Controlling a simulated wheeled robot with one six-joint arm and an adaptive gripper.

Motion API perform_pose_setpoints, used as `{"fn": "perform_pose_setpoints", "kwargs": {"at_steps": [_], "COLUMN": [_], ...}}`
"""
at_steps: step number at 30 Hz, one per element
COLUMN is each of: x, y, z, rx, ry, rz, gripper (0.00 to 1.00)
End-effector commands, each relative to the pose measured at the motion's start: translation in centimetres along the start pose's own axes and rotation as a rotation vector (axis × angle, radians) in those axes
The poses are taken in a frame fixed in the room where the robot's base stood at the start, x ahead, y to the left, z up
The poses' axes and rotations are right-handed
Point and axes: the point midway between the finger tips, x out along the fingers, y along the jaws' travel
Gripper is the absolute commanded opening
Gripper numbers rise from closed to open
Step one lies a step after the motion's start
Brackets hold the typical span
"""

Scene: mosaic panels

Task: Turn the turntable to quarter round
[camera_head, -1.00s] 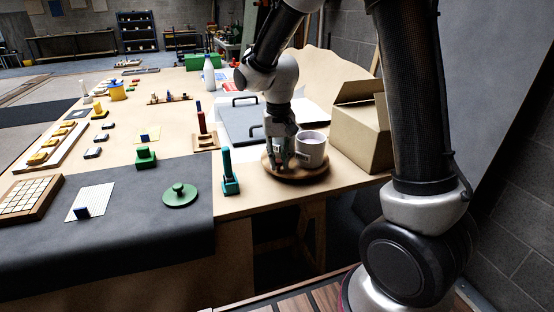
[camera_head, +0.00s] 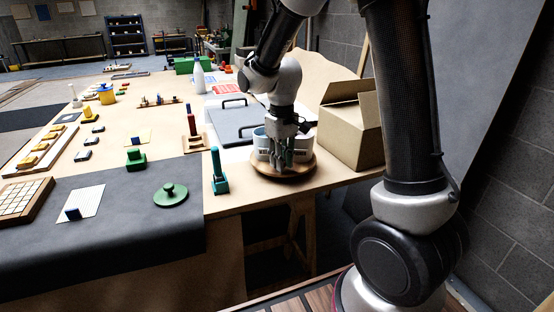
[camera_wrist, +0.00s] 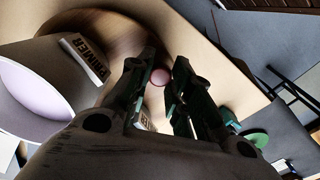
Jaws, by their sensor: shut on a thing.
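The turntable (camera_head: 299,171) is a round wooden disc near the table's front edge; part of it shows in the wrist view (camera_wrist: 112,35). A pale pot (camera_wrist: 45,92) with a label reading PRIMER stands on it, left of my fingers in the wrist view. My gripper points down over the disc, shut on a small pinkish knob (camera_wrist: 160,77).
An open cardboard box (camera_head: 350,132) stands close right of the turntable. A teal upright handle (camera_head: 217,172) stands to its left. A grey lidded panel (camera_head: 237,122) lies behind. A green knobbed disc (camera_head: 171,194) rests on the dark mat (camera_head: 130,240).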

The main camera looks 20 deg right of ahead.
Motion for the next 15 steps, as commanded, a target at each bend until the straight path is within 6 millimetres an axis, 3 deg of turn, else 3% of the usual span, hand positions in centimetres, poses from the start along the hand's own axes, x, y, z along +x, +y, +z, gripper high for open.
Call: {"fn": "perform_pose_setpoints", "kwargs": {"at_steps": [15], "x": [-0.1], "y": [1.9], "z": [1.4], "rx": [-0.253], "ry": [0.003], "rz": [0.001], "gripper": [0.00]}}
